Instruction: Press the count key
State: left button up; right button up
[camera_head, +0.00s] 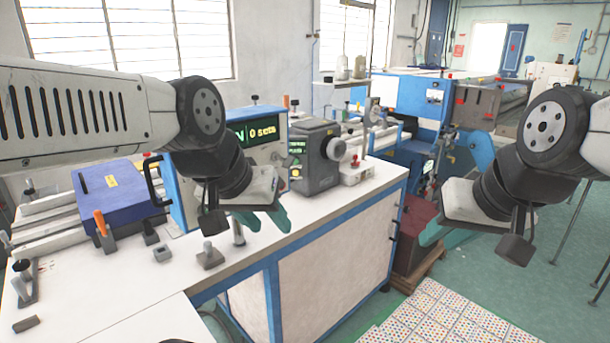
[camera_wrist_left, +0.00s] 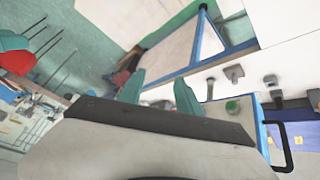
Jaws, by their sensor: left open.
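A blue-framed counter box (camera_head: 265,154) stands on the white workbench (camera_head: 150,276), with a green-lit display (camera_head: 263,131) reading "0 sets". My left arm hides much of its front. In the left wrist view a round green button (camera_wrist_left: 232,106) shows on a pale panel; I cannot read a label on it. My left gripper (camera_head: 268,221) is open and empty in front of the box, above the bench. Its teal fingers (camera_wrist_left: 158,92) are apart, and the button lies to their right in the wrist view. My right gripper (camera_head: 437,231) hangs right of the bench; its finger gap is hidden.
The bench front is fairly clear. Patterned sheets (camera_head: 440,315) lie on the floor.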

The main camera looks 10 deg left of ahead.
pick_arm(q)
grip_shut()
dwell(1.5)
